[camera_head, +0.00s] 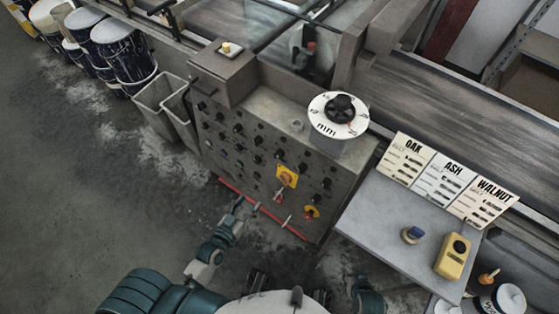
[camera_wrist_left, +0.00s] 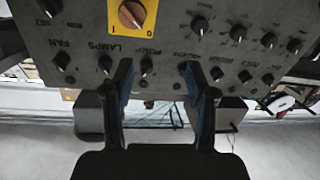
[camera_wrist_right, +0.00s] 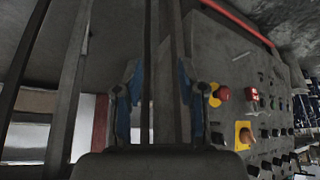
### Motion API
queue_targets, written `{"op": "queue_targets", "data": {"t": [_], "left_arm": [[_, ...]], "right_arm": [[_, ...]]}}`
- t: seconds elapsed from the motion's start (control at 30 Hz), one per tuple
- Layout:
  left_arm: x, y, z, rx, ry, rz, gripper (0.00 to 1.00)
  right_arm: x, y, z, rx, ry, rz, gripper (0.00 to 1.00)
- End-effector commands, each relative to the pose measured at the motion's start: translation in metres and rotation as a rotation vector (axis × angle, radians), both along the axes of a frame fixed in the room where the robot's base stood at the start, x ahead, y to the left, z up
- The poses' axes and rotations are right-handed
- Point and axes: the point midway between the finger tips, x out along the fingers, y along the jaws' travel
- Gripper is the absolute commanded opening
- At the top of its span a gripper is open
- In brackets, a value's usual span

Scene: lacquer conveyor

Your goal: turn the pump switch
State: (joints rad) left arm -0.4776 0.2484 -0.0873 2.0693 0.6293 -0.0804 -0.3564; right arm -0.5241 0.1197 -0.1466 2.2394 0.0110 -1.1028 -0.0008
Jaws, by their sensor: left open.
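The grey control panel (camera_head: 240,150) carries rows of small black knobs. In the left wrist view, a black knob (camera_wrist_left: 146,67) under a blurred label that looks like PUMP shows between the fingers of my left gripper (camera_wrist_left: 158,85). The gripper is open and empty, pointing at the panel. I cannot tell whether it touches the knob. In the head view, my left gripper (camera_head: 240,205) is at the panel's lower edge; which knob there is the pump switch is unclear. My right gripper (camera_wrist_right: 162,95) is open and empty, with the panel to its right in its view.
A yellow plate with an orange rotary switch (camera_wrist_left: 132,14) sits near the pump knob. A red bar (camera_head: 262,208) runs along the panel's lower edge. A side table (camera_head: 385,215) with a yellow device (camera_head: 453,257) stands right. Grey bins (camera_head: 160,105) stand left.

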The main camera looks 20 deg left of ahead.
Motion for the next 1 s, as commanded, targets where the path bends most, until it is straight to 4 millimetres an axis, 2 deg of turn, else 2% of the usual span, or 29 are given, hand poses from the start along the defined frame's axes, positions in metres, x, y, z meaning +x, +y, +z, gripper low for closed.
{"op": "queue_targets", "data": {"t": [0.13,0.2,0.3,0.47,0.8,1.0], "left_arm": [[-0.001,-0.006,0.043,-0.044,-0.116,-0.023,0.57],[0.0,-0.007,0.057,-0.057,-0.144,-0.028,0.57],[0.006,-0.009,0.066,-0.062,-0.162,-0.029,0.57],[0.031,-0.016,0.069,-0.065,-0.167,-0.029,0.57],[0.11,-0.038,0.067,-0.064,-0.164,-0.029,0.57],[0.146,-0.048,0.066,-0.063,-0.162,-0.03,0.57]], "right_arm": [[-0.003,0.001,0.029,0.007,-0.031,-0.003,0.4],[-0.003,0.001,0.039,0.007,-0.04,-0.003,0.4],[-0.003,0.001,0.046,0.009,-0.048,-0.003,0.4],[-0.001,0.002,0.048,0.01,-0.056,-0.003,0.4],[0.011,0.005,0.049,0.025,-0.118,0.0,0.4],[0.022,0.01,0.053,0.041,-0.178,0.003,0.4]]}}
